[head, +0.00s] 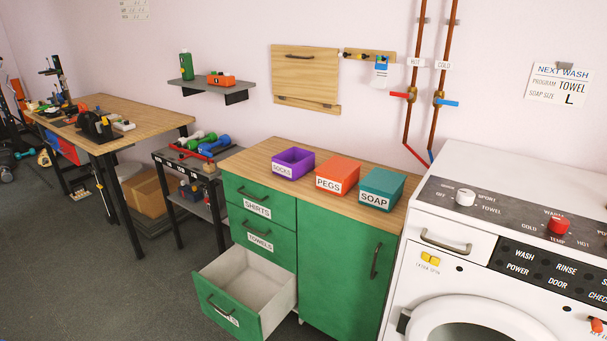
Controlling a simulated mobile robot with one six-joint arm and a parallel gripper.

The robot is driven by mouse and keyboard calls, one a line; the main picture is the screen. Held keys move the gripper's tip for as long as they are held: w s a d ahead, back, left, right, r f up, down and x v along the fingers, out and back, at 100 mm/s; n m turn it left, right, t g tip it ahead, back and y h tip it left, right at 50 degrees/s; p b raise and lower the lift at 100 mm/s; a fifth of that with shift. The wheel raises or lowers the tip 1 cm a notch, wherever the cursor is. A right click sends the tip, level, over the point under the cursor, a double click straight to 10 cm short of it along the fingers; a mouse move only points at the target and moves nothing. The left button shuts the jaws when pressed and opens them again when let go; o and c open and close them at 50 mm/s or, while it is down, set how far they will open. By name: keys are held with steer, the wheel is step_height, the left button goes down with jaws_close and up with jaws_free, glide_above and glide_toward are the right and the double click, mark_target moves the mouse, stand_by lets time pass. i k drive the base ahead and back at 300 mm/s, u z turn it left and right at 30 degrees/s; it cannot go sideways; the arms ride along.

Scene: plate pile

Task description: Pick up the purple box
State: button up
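The purple box (293,164) is a small open-topped bin with a white label reading SOCKS. It stands upright on the wooden top of the green cabinet, toward the left end. An orange box (337,174) labelled PEGS stands just to its right. A teal box (381,189) labelled SOAP stands beyond that. The inside of the purple box is only partly visible. My gripper is not in view.
The green cabinet (338,262) has its bottom drawer (231,310) pulled open and it looks empty. A white washing machine (473,229) stands to the right. The wooden counter (262,158) is bare left of the purple box.

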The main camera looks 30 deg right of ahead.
mark_target(282, 162)
steer(key=k, duration=0.6)
steer(key=u, duration=0.4)
steer(key=i, duration=0.95)
steer(key=u, duration=0.45)
steer(key=i, duration=1.3)
steer(key=z, duration=0.05)
